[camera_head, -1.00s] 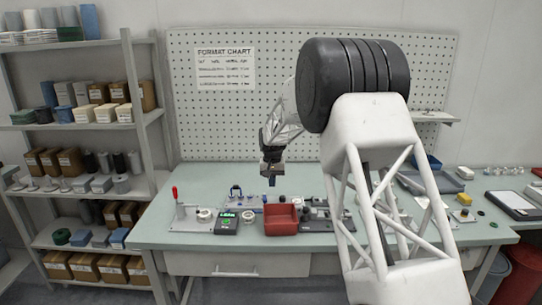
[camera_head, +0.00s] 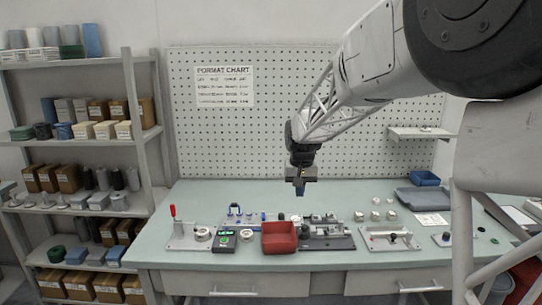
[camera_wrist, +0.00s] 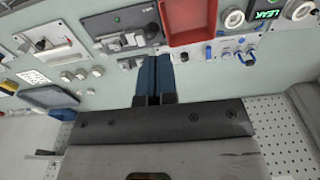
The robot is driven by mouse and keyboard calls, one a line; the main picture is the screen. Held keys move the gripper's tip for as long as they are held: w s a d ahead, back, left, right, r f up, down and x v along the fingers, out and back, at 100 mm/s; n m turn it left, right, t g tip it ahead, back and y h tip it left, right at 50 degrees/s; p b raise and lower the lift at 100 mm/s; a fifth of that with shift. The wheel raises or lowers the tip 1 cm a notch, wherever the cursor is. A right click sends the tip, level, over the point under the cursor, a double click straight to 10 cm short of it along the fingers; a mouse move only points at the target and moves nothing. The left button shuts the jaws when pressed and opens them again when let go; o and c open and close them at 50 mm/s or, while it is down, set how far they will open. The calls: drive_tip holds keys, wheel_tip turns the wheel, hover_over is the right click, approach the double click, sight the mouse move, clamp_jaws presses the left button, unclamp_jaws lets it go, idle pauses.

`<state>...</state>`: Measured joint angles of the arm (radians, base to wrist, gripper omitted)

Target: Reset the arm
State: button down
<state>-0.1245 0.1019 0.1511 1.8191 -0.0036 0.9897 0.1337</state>
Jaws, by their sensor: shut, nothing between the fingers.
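My gripper (camera_head: 299,188) hangs above the workbench (camera_head: 350,193) near its middle, fingers pointing down, clear of everything on the bench. In the wrist view its two blue fingers (camera_wrist: 154,80) are shut together with nothing between them. My arm reaches in from the right side of the head view.
A red bin (camera_head: 279,238) stands at the bench front, beside a dark fixture (camera_head: 325,236) and a small green-display device (camera_head: 225,241). A red-handled clamp station (camera_head: 184,236) is at left, a light fixture plate (camera_head: 390,239) at right. A grey tray (camera_head: 424,199) lies farther right. Shelves (camera_head: 140,90) stand left.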

drive_tip(key=s+d+r, duration=0.3)
drive_tip(key=s, duration=0.9)
drive_tip(key=s+d+r, duration=0.2)
drive_tip(key=s+d, duration=0.1)
drive_tip(key=s, duration=0.8)
drive_tip(key=s+d+f, duration=0.2)
drive_tip(key=s, duration=0.9)
drive_tip(key=s+d+f+t, duration=0.1)
drive_tip(key=s+f, duration=0.2)
drive_tip(key=s, duration=0.8)
drive_tip(key=shift+d+t, duration=0.3)
drive_tip(key=shift+d, duration=0.05)
drive_tip(key=shift+w, duration=0.1)
